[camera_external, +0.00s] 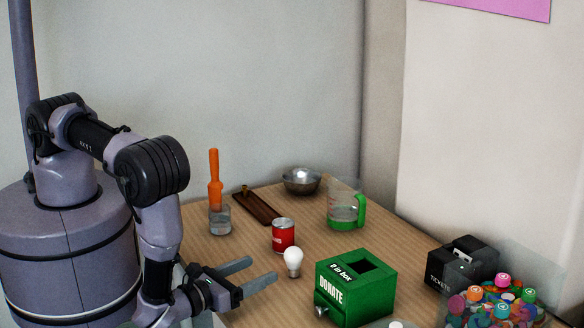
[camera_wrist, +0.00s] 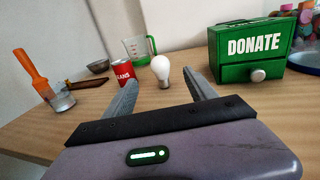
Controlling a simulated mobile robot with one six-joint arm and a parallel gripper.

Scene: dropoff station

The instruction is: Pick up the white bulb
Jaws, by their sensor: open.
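The white bulb (camera_external: 292,262) stands upright on the wooden table, base down, between the red can and the green donation box. In the wrist view the bulb (camera_wrist: 161,70) appears between and beyond my two fingers. My gripper (camera_external: 264,272) is open and empty, low over the table and to the left of the bulb. Its fingers (camera_wrist: 160,95) point towards the bulb, with a small gap left. No finger seems to touch it.
A red can (camera_external: 283,236) stands just behind the bulb. A green donation box (camera_external: 372,298) stands to the right. Farther back are a green-handled measuring jug (camera_external: 345,210), a metal bowl (camera_external: 301,181), a brown tray (camera_external: 262,211) and a glass with an orange-handled tool (camera_external: 214,180).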

